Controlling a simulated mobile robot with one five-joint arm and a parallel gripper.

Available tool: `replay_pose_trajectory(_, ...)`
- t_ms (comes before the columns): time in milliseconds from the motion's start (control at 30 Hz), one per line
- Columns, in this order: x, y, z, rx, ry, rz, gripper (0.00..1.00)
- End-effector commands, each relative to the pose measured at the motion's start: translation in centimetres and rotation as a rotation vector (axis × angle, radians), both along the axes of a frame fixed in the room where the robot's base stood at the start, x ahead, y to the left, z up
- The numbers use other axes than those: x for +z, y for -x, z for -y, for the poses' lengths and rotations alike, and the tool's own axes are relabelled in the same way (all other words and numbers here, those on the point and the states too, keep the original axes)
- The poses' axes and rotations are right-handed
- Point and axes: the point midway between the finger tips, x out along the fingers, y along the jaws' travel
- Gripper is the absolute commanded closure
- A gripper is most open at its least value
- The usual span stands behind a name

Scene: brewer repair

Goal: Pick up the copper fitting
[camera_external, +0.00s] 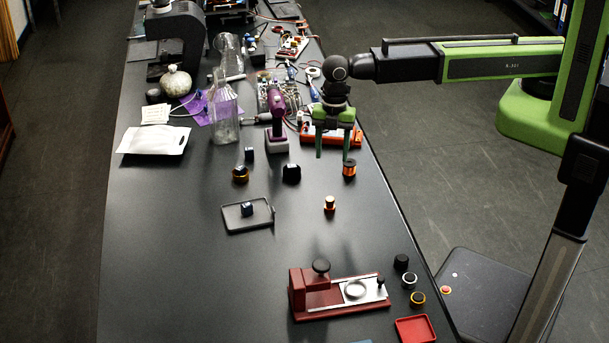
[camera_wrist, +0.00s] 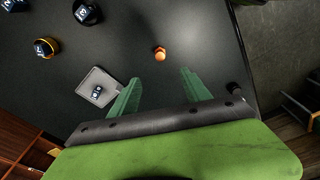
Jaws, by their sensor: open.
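The copper fitting (camera_external: 330,204) is a small orange-brown piece standing on the black bench, in the middle of the external view. In the wrist view it also shows (camera_wrist: 160,54), beyond and roughly between the fingertips. My gripper (camera_external: 333,157) points down with its two green fingers apart and empty. In the external view it is above the bench, farther back than the fitting and not touching it. The wrist view shows both fingers of my gripper (camera_wrist: 158,78) spread with nothing between them.
A grey tray (camera_external: 228,226) holding a dark cube lies left of the fitting. A black knob (camera_external: 291,173), an orange-ringed knob (camera_external: 240,175) and an orange-and-black piece (camera_external: 349,169) stand farther back. A red fixture (camera_external: 310,296) is in front. Bench around the fitting is clear.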

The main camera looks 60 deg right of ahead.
Motion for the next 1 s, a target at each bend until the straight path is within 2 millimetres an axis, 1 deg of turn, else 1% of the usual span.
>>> replay_pose_trajectory(167, -2.8, 0.0, -0.2, -0.001, 0.000, 0.000, 0.44)
replay_pose_trajectory(300, -5.8, 0.1, -0.4, -0.002, 0.000, 0.000, 0.44)
replay_pose_trajectory(600, -11.8, 0.4, -1.1, -0.003, 0.000, 0.000, 0.44)
replay_pose_trajectory(700, -12.4, 0.4, -1.2, -0.003, 0.000, 0.000, 0.44)
replay_pose_trajectory(867, -12.3, 0.5, -1.2, -0.003, 0.000, 0.000, 0.44)
replay_pose_trajectory(967, -13.3, 0.5, -1.2, -0.003, 0.000, 0.000, 0.44)
replay_pose_trajectory(1000, -13.9, 0.6, -1.3, -0.003, 0.000, 0.000, 0.44)
